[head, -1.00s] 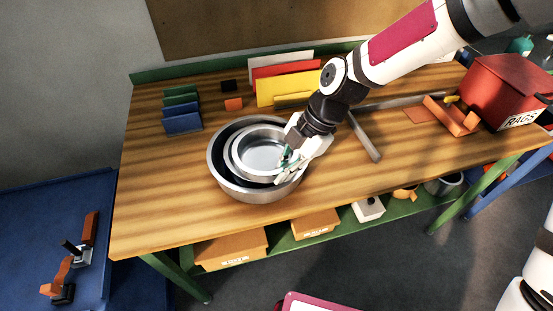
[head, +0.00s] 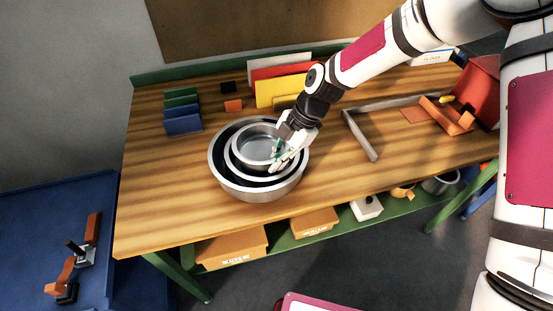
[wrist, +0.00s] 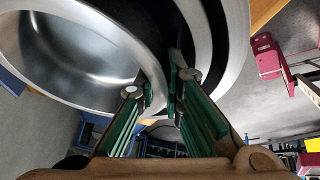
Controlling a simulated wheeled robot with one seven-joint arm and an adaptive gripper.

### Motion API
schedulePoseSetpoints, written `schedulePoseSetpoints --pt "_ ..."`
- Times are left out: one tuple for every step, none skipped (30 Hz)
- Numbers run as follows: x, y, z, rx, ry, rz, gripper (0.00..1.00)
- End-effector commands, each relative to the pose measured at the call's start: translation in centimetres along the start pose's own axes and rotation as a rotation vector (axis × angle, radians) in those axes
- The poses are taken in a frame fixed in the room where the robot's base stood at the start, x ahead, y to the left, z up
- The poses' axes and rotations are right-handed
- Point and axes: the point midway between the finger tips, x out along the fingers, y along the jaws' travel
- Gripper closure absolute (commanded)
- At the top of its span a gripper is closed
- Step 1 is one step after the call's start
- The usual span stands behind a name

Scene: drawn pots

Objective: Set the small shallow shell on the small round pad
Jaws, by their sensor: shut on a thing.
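The small shallow shell (head: 256,150) is a round grey metal pan. It shows above the nested larger shells, off-centre toward their back left, and its wall fills the left of the wrist view (wrist: 75,60). My gripper (head: 281,154) is shut on its right-hand wall; the fingers (wrist: 160,95) also show in the wrist view. A middle shell's rim (head: 266,178) shows below it, inside the large outer shell (head: 255,192), which stands on the wooden bench. I cannot make out a small round pad in either view.
Blue and green upright plates (head: 183,124) stand at the back left. Yellow, red and white panels (head: 278,90) stand behind the shells. A grey angled bar (head: 362,140) lies to the right, near orange parts (head: 447,117) and a red box (head: 478,90). The front left bench top (head: 160,205) is clear.

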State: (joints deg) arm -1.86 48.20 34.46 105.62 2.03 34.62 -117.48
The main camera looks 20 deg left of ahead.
Motion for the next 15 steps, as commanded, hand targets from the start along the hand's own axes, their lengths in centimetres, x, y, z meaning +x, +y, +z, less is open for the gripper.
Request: schedulePoseSetpoints --pt "0.0 0.0 0.0 0.000 0.000 0.000 1.00" --pt "0.1 0.0 0.1 0.000 0.000 0.000 1.00" --pt "0.2 0.0 0.1 0.000 0.000 0.000 1.00" --pt "0.3 0.0 0.2 0.000 0.000 0.000 1.00" --pt "0.4 0.0 0.2 0.001 0.000 0.001 1.00" --pt "0.5 0.0 0.3 0.001 0.000 0.001 1.00" --pt "0.5 0.0 0.3 0.001 0.000 0.001 1.00" --pt "0.6 -0.1 0.3 0.001 0.000 0.001 1.00" --pt "0.7 -0.1 0.4 0.001 0.000 0.001 1.00" --pt "0.8 -0.1 0.4 0.001 0.000 0.001 1.00" --pt "0.8 -0.1 0.4 0.001 0.000 0.001 1.00" --pt "0.9 -0.1 0.5 0.001 0.000 0.001 1.00" --pt "1.0 -0.1 0.5 0.001 0.001 0.001 1.00" --pt "1.1 -0.1 0.5 0.001 0.001 0.001 1.00" --pt "1.1 -0.1 0.5 0.001 0.000 0.001 1.00"
